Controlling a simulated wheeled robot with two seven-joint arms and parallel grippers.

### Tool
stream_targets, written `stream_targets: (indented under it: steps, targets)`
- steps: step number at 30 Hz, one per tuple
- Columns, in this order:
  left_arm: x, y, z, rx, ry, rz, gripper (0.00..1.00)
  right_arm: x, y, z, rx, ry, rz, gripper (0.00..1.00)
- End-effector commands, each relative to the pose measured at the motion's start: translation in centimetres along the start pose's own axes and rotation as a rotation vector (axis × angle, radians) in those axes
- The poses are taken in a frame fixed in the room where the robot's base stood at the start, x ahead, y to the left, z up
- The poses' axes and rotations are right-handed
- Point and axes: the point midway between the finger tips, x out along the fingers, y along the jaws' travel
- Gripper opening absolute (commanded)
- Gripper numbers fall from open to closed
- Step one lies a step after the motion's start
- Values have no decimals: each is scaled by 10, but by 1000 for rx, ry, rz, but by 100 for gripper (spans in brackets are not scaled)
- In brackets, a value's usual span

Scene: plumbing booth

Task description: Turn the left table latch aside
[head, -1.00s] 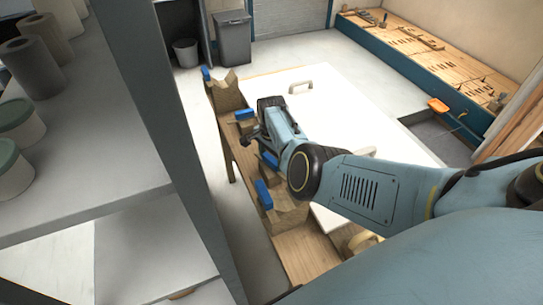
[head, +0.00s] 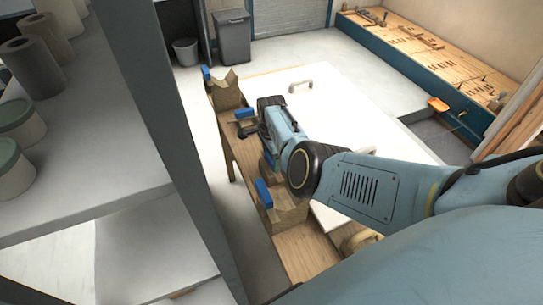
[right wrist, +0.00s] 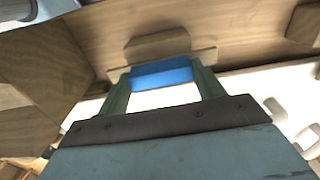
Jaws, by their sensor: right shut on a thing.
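My right gripper (right wrist: 162,82) is shut on a blue latch piece (right wrist: 162,72), whose ends lie between the two green fingers in the right wrist view. A wooden bar and block (right wrist: 157,46) sit just beyond the blue piece. In the head view the right hand (head: 268,108) reaches over the wooden table edge (head: 300,251), its fingertips mostly hidden. Blue pieces show along that edge: one (head: 243,113) left of the hand, one (head: 264,193) nearer me and one (head: 206,72) at the far end. My left gripper is not in view.
A white panel (head: 350,110) with pale handles lies right of the wooden edge. Notched wooden blocks (head: 226,94) stand on the edge. A grey post (head: 165,140) and shelf (head: 90,175) with tubs fill the left. Open floor lies beyond the panel.

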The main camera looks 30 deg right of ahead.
Motion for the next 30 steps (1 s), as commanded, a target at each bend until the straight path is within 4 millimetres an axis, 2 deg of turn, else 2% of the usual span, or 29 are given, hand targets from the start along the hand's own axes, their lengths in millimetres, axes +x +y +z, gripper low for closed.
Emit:
stream_targets:
  steps: [3,4,8,16,20,23,30]
  targets:
    - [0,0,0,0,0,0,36,-1,-1,-1,0,3,-1,26]
    - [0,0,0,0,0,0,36,-1,-1,-1,0,3,-1,71]
    - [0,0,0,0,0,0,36,-1,0,-1,-1,2,-1,88]
    - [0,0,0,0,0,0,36,-1,0,0,-1,1,0,89]
    - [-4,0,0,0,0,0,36,-8,-1,0,-1,2,-2,89]
    - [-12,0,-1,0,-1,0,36,-22,-1,0,0,2,-3,89]
    - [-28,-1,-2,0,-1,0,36,-74,-1,0,0,2,-6,89]
